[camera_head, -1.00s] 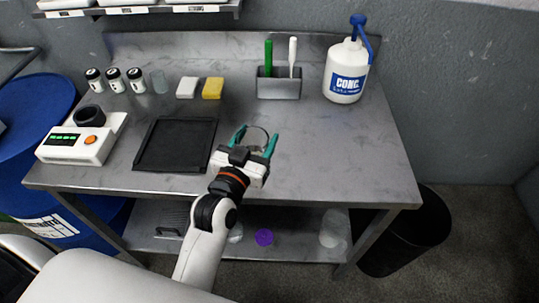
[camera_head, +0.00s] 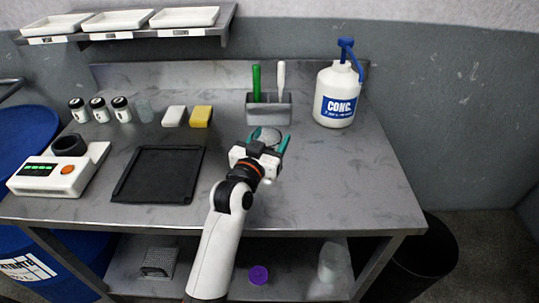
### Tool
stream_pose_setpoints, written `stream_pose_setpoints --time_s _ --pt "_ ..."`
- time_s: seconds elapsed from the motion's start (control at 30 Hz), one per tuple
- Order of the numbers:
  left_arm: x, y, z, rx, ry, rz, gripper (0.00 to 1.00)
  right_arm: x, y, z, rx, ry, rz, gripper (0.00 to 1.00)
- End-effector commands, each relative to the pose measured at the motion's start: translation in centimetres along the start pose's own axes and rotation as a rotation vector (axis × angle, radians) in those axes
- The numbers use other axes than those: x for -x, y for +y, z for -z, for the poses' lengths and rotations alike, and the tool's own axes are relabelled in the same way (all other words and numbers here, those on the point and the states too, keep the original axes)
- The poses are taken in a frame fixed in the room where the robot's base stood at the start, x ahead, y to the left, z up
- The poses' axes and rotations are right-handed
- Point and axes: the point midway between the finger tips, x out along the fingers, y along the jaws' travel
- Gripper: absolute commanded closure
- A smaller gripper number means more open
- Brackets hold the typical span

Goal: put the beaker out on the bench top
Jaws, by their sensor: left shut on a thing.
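The beaker (camera_head: 266,134) is a clear, round glass, seen in part between the green fingers of my left gripper (camera_head: 267,143). The gripper is shut on it, over the middle of the steel bench top (camera_head: 320,183), in front of the grey holder. My gripper body hides the near side of the beaker. I cannot tell whether its base touches the bench. My right gripper is not in view.
A black tray (camera_head: 158,174) lies left of my gripper, with a scale (camera_head: 58,169) beyond it. Behind are small jars (camera_head: 98,108), a white block (camera_head: 174,116), a yellow sponge (camera_head: 201,116), a grey holder (camera_head: 268,112) and a white pump bottle (camera_head: 337,95). The right bench top is clear.

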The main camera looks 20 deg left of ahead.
Motion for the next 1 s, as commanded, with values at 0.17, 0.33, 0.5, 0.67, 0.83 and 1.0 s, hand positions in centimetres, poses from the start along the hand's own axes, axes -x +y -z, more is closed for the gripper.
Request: stream_pose_setpoints --time_s 0.17,0.33,0.5,0.67,0.83,1.0 --pt "0.0 0.0 2.2 -0.001 0.002 0.001 0.67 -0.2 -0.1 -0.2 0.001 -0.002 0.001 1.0" --pt "0.1 0.0 3.9 -0.001 0.0 0.0 0.67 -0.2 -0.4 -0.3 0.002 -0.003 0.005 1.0" --pt "0.0 0.0 3.9 -0.001 -0.002 0.0 0.67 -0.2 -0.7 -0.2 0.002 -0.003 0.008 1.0" --pt "0.0 0.0 4.1 -0.001 -0.002 0.0 0.67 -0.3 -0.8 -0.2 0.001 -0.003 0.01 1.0" --pt "0.1 0.0 4.2 -0.001 0.0 0.0 0.19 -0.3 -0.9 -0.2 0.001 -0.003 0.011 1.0" --pt "0.1 0.0 4.2 -0.001 0.0 0.0 0.16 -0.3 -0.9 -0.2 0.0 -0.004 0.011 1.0"
